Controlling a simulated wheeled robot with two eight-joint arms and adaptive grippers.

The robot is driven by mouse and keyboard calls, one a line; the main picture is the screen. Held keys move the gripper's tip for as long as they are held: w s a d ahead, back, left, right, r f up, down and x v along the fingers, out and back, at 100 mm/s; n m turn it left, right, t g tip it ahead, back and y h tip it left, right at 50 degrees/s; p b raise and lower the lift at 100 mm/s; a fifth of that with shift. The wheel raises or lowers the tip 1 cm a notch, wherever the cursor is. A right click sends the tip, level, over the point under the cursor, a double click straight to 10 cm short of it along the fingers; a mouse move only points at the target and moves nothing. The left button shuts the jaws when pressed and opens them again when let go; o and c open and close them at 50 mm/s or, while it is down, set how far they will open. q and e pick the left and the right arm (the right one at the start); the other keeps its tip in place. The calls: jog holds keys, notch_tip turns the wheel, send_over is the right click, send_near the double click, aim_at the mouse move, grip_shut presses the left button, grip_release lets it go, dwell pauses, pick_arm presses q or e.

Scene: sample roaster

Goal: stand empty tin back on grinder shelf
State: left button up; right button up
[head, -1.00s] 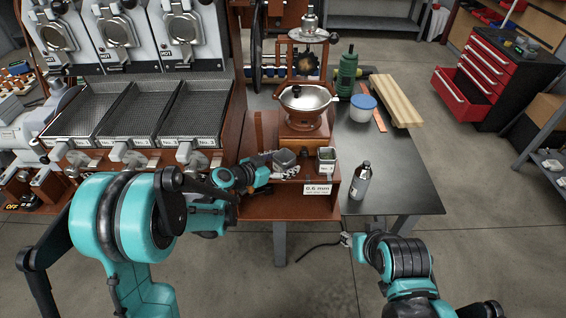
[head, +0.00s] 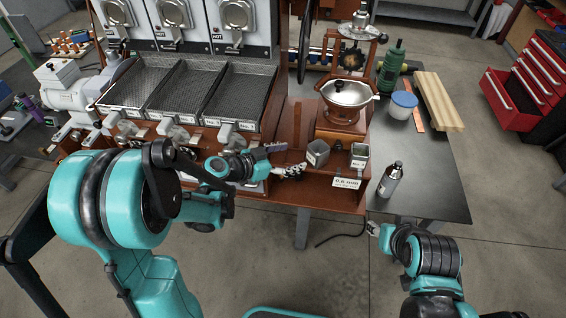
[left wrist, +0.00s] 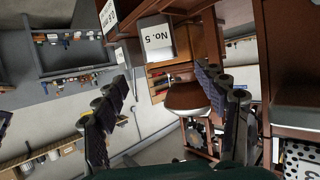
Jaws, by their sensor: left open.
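A grey square tin (head: 317,153) stands on the grinder shelf (head: 330,173), just left of a second open tin (head: 360,155). In the left wrist view the grey tin (left wrist: 157,40) shows a white label reading No. 5, ahead of the fingers and apart from them. My left gripper (head: 292,170) is open and empty, left of the grey tin with a small gap. Its spread fingers also show in the left wrist view (left wrist: 168,110). My right gripper (head: 373,229) is low, in front of the table; its fingers are too small to read.
The grinder (head: 342,115) with its metal bowl rises behind the shelf. A 0.6 mm sign (head: 346,183) hangs on the shelf front. A silver bottle (head: 390,180) stands right of it. Sample trays (head: 225,95) lie to the left. The black table's right front (head: 435,195) is clear.

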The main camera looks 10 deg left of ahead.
pick_arm(q)
jog(key=s+a+r+n+g+y, duration=0.1)
jog(key=s+a+n+y, duration=0.3)
jog(key=s, duration=0.6)
jog(key=s+a+r+n+g+y, duration=0.1)
jog(key=s+a+n+y, duration=0.4)
jog(key=s, duration=0.5)
jog(key=shift+s+a+r+y, duration=0.3)
jog(key=shift+r, duration=0.1)
